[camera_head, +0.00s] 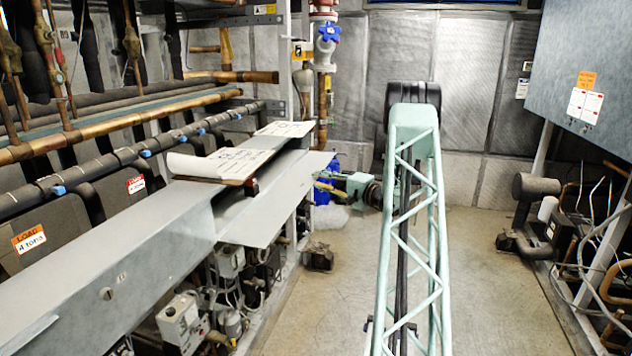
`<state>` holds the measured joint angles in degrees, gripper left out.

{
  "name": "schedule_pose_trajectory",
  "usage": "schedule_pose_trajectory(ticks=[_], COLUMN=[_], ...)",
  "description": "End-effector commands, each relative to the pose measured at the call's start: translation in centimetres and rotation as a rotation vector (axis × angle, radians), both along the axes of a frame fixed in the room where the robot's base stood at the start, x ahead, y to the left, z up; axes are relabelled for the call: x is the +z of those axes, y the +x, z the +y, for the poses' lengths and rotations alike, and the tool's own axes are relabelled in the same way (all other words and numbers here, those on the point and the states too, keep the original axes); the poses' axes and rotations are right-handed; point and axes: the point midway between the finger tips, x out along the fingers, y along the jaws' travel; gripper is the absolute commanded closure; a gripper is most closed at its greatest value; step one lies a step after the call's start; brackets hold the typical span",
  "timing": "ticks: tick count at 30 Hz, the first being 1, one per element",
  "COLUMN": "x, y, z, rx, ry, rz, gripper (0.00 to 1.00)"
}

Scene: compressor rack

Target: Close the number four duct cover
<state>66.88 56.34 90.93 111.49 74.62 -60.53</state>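A long grey duct (110,275) runs along the left. Near its middle a flat grey sheet-metal panel (275,205) sticks out to the right at about the height of the duct top; it looks like an open cover, but I read no number four on it. My gripper (322,184) is just right of this panel's right edge, at the end of my light green arm, and points left. Its fingers are small and partly hidden, so I cannot tell whether they are open or touch the panel.
Boards with dark markings (240,160) lie on the duct behind the panel. Control boxes (180,318) hang below the duct. The floor (490,275) is clear to the right; a grey cabinet (590,65) hangs upper right.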

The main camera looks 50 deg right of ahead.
Motion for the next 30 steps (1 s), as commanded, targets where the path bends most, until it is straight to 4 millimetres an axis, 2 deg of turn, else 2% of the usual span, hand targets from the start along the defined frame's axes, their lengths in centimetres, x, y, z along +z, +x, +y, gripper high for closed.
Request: schedule_pose_trajectory(ticks=[7,19,26,30], x=[-0.1,-0.1,-0.1,-0.1], y=[1.7,2.0,2.0,2.0], z=[-0.1,-0.1,-0.1,-0.1], rx=[0.0,-0.001,-0.001,-0.001], ry=[-0.001,0.0,0.0,0.0], rz=[0.0,0.0,0.0,0.001], gripper=[0.79,0.79,1.0,1.0])
